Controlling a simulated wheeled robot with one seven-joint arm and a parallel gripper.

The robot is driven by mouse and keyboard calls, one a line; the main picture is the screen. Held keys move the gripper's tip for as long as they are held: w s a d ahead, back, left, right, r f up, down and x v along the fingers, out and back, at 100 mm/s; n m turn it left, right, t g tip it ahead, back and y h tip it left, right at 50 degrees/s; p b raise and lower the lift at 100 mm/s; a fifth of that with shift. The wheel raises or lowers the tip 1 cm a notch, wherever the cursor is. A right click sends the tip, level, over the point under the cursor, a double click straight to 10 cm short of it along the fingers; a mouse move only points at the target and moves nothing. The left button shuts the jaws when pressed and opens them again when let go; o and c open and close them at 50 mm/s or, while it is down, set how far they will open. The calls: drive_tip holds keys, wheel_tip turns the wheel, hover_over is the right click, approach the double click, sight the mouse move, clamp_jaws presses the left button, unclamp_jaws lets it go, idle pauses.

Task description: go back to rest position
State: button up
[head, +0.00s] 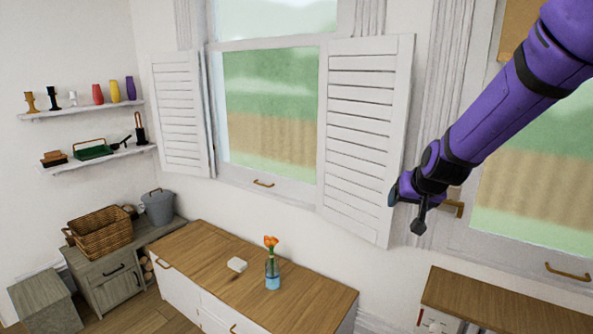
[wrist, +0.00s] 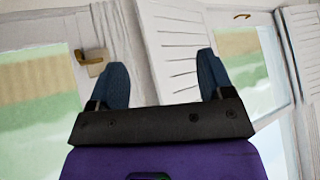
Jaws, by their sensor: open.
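My gripper (wrist: 162,82) is open, with its two dark blue fingers wide apart and nothing between them in the wrist view. In the head view my purple arm reaches in from the upper right, and the gripper (head: 405,195) is in front of the white wall between two windows. The right louvred shutter (head: 366,130) stands open just left of the gripper. The shutter also shows beyond the fingers in the wrist view (wrist: 172,50). I cannot tell whether the gripper touches it.
A wooden-topped cabinet (head: 215,275) below holds a vase with an orange flower (head: 272,270) and a small white object (head: 237,265). Shelves (head: 85,112) hang at the left. A basket (head: 102,232) and grey bucket (head: 158,208) stand below them. Another wooden top (head: 500,300) is at lower right.

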drive_tip(key=s+d+r+g, duration=0.1)
drive_tip(key=s+r, duration=0.3)
drive_tip(key=s, duration=0.7)
drive_tip(key=s+d+r+n, duration=0.1)
drive_tip(key=s+r, duration=0.3)
drive_tip(key=s, duration=0.7)
drive_tip(key=s+d+r+g, duration=0.1)
drive_tip(key=s+r, duration=0.3)
drive_tip(key=s, duration=0.8)
drive_tip(key=shift+n+g+h, duration=0.3)
drive_tip(key=shift+n, duration=0.1)
drive_tip(key=shift+d+r, duration=0.1)
drive_tip(key=shift+c, duration=0.2)
